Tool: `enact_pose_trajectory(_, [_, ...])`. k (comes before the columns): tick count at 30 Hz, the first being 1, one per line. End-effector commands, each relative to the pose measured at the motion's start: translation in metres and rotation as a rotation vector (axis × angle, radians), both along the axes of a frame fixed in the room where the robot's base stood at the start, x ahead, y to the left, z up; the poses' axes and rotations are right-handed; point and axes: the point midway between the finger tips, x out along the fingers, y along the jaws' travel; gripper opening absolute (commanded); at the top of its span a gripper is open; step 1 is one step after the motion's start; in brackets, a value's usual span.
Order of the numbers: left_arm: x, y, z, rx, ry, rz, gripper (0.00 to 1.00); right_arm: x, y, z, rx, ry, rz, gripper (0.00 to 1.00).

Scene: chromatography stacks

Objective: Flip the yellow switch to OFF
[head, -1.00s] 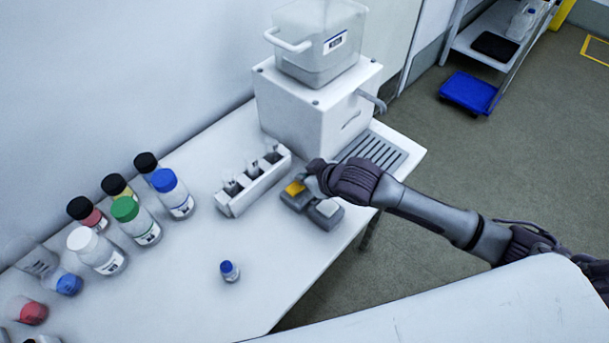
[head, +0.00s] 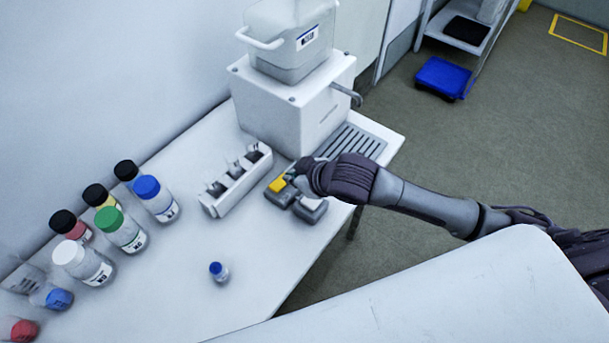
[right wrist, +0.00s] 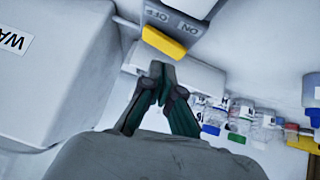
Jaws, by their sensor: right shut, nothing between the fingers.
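My left gripper is out of view.
A white rack (head: 236,182) with dark slots stands left of the switch box. A white machine (head: 293,105) carrying a clear container (head: 290,45) stands behind.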

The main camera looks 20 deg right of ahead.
Motion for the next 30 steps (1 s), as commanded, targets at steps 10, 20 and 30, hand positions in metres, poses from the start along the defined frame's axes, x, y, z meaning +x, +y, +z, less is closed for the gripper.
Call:
enact_pose_trajectory(10, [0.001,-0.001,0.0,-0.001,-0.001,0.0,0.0,-0.038,-0.02,0.043,-0.001,-0.001,0.0,0.0])
enact_pose_trajectory(20, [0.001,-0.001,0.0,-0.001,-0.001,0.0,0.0,-0.044,-0.022,0.049,-0.001,0.001,0.0,0.0])
enact_pose_trajectory(30, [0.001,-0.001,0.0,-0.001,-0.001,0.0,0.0,-0.044,-0.022,0.049,0.0,0.0,0.0,0.0])
